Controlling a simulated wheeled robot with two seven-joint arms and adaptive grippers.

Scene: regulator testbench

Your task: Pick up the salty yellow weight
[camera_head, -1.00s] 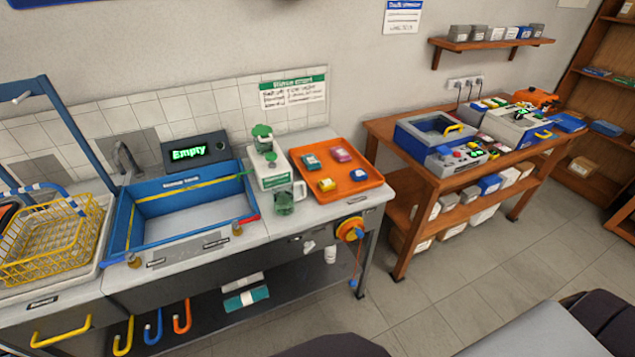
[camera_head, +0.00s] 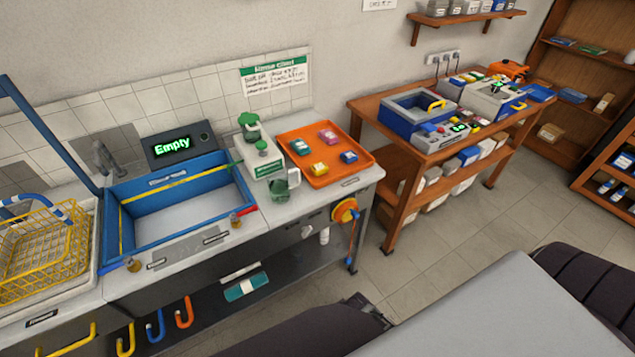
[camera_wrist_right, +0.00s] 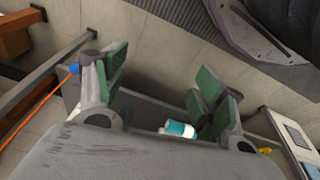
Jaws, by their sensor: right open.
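The yellow weight (camera_head: 319,168) is a small block near the front left of the orange tray (camera_head: 290,133). It has a pale top, but it is too small to tell whether salt is on it. A teal block (camera_head: 300,147), a pink block (camera_head: 327,137) and a blue block (camera_head: 348,157) lie apart from it on the same tray. My right gripper (camera_wrist_right: 165,75) is open and empty in the right wrist view, its green-padded fingers wide apart. The yellow weight does not show in that view. My left gripper is in neither view.
A green and white dispenser (camera_head: 262,158) stands left of the tray, beside the blue sink basin (camera_head: 118,228). An orange knob (camera_head: 345,210) sticks out of the counter front. A wooden bench (camera_head: 395,137) with devices stands to the right. Floor between is clear.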

